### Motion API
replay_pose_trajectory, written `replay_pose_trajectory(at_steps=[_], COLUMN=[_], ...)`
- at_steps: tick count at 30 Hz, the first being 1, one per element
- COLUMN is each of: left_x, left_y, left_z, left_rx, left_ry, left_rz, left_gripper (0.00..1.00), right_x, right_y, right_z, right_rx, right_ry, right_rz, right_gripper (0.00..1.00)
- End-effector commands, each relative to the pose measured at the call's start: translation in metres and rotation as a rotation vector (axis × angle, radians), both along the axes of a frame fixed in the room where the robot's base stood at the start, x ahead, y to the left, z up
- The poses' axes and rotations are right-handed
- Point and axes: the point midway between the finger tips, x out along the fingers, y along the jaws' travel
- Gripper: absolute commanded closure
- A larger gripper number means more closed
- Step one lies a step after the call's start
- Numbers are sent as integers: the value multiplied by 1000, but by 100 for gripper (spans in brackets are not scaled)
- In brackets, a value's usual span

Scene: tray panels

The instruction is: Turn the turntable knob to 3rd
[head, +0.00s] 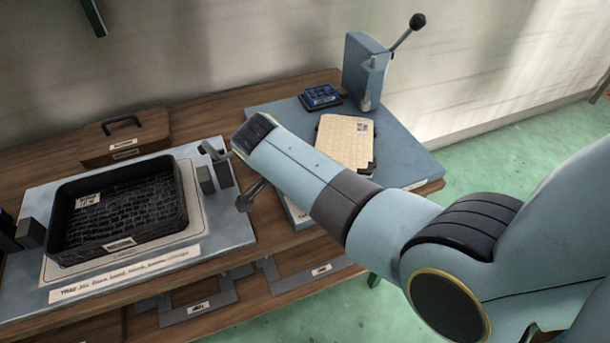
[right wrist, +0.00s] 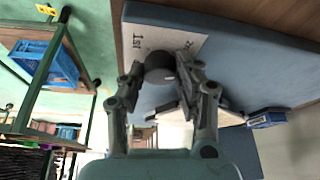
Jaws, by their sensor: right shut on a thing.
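The turntable knob (right wrist: 158,66) is dark and round in the right wrist view, beside a white card (right wrist: 150,37) marked "1st" on a blue-grey panel (right wrist: 230,62). The fingertips of my right gripper (right wrist: 161,72) close on the knob from both sides. Part of the knob is hidden by the fingers, and I cannot read which mark it points at. My left gripper is not in view.
A black tray (head: 118,249) sits on a jig panel at left, with clamp blocks beside it. A blue panel (head: 405,160) at right holds a cream board (head: 343,143), a blue box (head: 320,96) and a lever press (head: 365,70). A brown case (head: 125,136) stands behind.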

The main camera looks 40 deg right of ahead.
Motion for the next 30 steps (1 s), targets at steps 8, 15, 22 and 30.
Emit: replay_pose_trajectory(at_steps=[8,15,22,30], left_x=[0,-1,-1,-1], left_y=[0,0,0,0], left_z=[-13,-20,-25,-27], left_rx=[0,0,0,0], left_ry=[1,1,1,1], left_rz=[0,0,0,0], left_gripper=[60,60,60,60], right_x=[2,3,4,4], right_y=[0,-1,-1,-2], right_z=[-1,-1,-1,0], right_rx=[1,1,2,2], right_ry=[-2,0,-1,-1], right_rz=[-261,-488,-696,-885], right_gripper=[100,100,100,100])
